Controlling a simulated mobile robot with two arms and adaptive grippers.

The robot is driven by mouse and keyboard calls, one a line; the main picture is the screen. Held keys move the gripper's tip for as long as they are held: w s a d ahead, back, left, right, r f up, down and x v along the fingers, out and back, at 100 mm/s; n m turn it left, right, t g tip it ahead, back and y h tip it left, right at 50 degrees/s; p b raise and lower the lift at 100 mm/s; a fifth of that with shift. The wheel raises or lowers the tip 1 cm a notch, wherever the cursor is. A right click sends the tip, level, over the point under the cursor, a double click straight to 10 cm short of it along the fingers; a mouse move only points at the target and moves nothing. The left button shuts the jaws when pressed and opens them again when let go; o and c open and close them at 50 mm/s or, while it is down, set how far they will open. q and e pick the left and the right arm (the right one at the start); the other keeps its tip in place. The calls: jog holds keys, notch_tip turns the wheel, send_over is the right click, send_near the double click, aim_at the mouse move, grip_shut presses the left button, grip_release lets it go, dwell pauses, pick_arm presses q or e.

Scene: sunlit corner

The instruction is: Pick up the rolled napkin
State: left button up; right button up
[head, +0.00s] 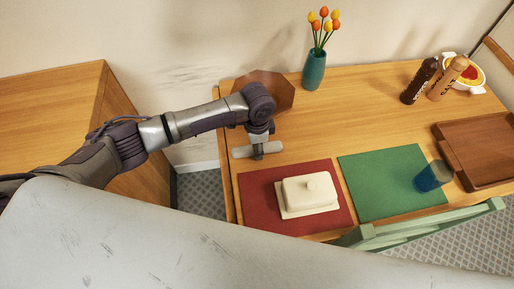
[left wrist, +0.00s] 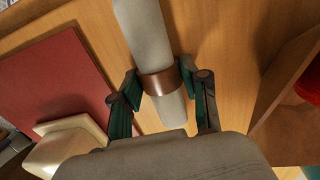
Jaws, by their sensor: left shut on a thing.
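The rolled napkin (head: 241,152) is a pale grey-white roll with a brown ring. In the head view it is near the table's left edge, just beyond the red placemat (head: 252,210). My left gripper (head: 258,152) comes down over its middle. In the left wrist view the roll (left wrist: 138,30) lies between the two fingers of my left gripper (left wrist: 160,80), which are shut on it at the ring (left wrist: 158,83). I cannot tell whether the napkin touches the table. My right gripper is not in view.
A cream butter dish (head: 307,196) stands on the red placemat. A green placemat (head: 385,180) with a blue glass (head: 432,176), a brown tray (head: 480,150), two bottles (head: 420,80) and a tulip vase (head: 314,70) are farther right. A brown object (head: 272,88) stands behind my gripper.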

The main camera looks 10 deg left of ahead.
pick_arm(q)
jog(key=shift+c, duration=0.6)
jog(key=shift+r, duration=0.15)
